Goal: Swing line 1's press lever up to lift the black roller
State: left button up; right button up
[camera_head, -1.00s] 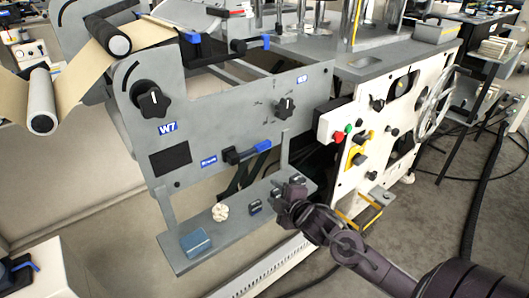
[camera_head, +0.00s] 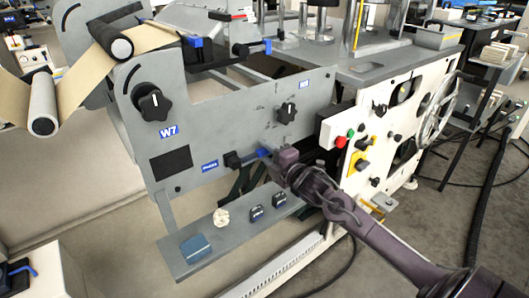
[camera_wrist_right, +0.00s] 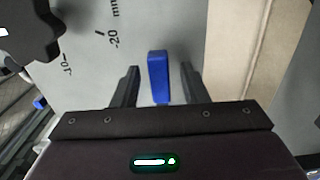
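The press lever (camera_head: 232,160) is a black bar on the grey panel of the W7 unit, beside a small blue label. Its blue handle (camera_wrist_right: 158,76) shows in the right wrist view between my right gripper's fingers (camera_wrist_right: 158,88), with gaps on both sides. My right gripper (camera_head: 272,153) is open at the lever's handle end and partly hides it in the head view. A black roller (camera_head: 118,45) with a light grey end stands at the top left, with brown kraft web over it. My left gripper is not in view.
Black knobs (camera_head: 152,105) sit on the panel above the lever. A shelf (camera_head: 185,267) below holds a blue box, a crumpled white piece and small dark items. A white control panel (camera_head: 335,120) with red and green buttons stands right. A second blue-tipped lever (camera_head: 266,45) is higher up.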

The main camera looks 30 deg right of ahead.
jog(key=shift+w+a, duration=0.1)
jog(key=shift+w, duration=0.5)
jog(key=shift+c, duration=0.3)
grip_shut()
